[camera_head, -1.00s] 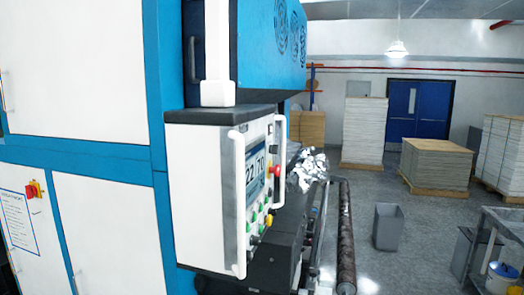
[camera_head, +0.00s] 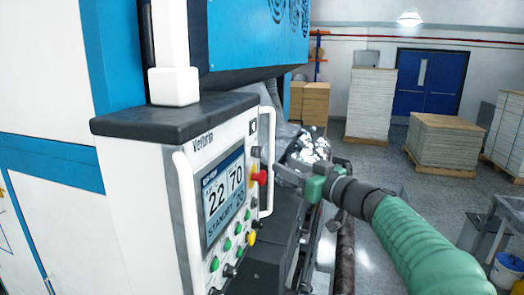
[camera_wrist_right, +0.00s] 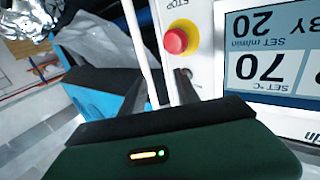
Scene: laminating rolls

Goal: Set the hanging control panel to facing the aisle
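The hanging control panel (camera_head: 222,190) is a white box with a dark top, hung from a white post (camera_head: 172,50) beside the blue and white machine. Its face, with a lit screen, buttons and a red stop knob (camera_head: 260,178), is turned toward the right and partly toward me. It has a near handle (camera_head: 186,225) and a far handle (camera_head: 270,155). My right gripper (camera_head: 279,172) is at the far handle. In the right wrist view its fingers (camera_wrist_right: 160,92) are apart, with the white handle bar (camera_wrist_right: 143,50) between them; contact is unclear. My left gripper is out of view.
A dark roller (camera_head: 345,255) and crumpled silver film (camera_head: 312,147) are behind and below my right gripper. Pallet stacks (camera_head: 447,142) and a blue door (camera_head: 428,82) stand at the back. A metal table (camera_head: 500,225) is at right. Grey floor is open between.

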